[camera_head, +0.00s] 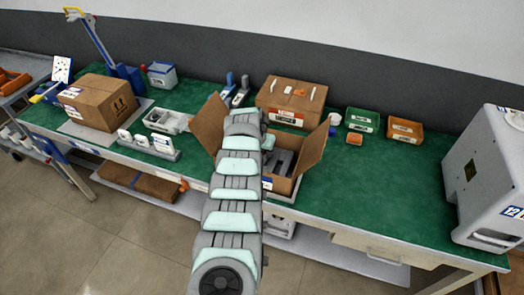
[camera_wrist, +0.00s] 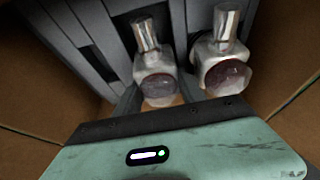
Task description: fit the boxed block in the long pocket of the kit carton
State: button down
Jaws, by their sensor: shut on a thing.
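The kit carton (camera_head: 312,150) stands open on the green bench, flaps spread, with a grey insert (camera_head: 283,161) inside. The grey insert (camera_wrist: 90,28) with dark slots lies beyond the gripper. Two metal fittings with dark round ends, left (camera_wrist: 157,80) and right (camera_wrist: 224,65), show close by.
A closed brown box (camera_head: 95,103) stands at the left. Another box (camera_head: 290,98) is behind the carton. Green (camera_head: 362,119) and orange (camera_head: 404,130) bins stand at the back right, a white machine (camera_head: 490,175) at the far right.

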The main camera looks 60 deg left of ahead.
jog(key=shift+s+d+f, duration=0.2)
jog(key=shift+d+f, duration=0.05)
jog(key=shift+f, duration=0.4)
jog(key=shift+s+d+f, duration=0.15)
jog(key=shift+d+f, duration=0.1)
jog(key=shift+f, duration=0.5)
jog(key=c, duration=0.8)
grip_release()
jog(key=shift+d+f, duration=0.15)
jog(key=shift+f, duration=0.1)
jog(key=shift+w+a+r+p, duration=0.15)
jog(key=shift+r+p, duration=0.35)
jog(key=shift+r, duration=0.35)
jog(key=shift+s+a+r+p, duration=0.15)
jog(key=shift+r+p, duration=0.3)
jog(key=shift+r, duration=0.4)
jog(key=shift+o, duration=0.2)
jog(key=shift+d+r+p, duration=0.15)
jog(key=shift+r+p, duration=0.3)
jog(key=shift+r, duration=0.3)
jog(key=shift+w+a+r+p, duration=0.15)
jog(key=shift+r+p, duration=0.3)
jog(key=shift+r, duration=0.5)
jog(key=shift+a+r+p, duration=0.15)
jog(key=shift+r+p, duration=0.95)
jog(key=shift+r, duration=1.05)
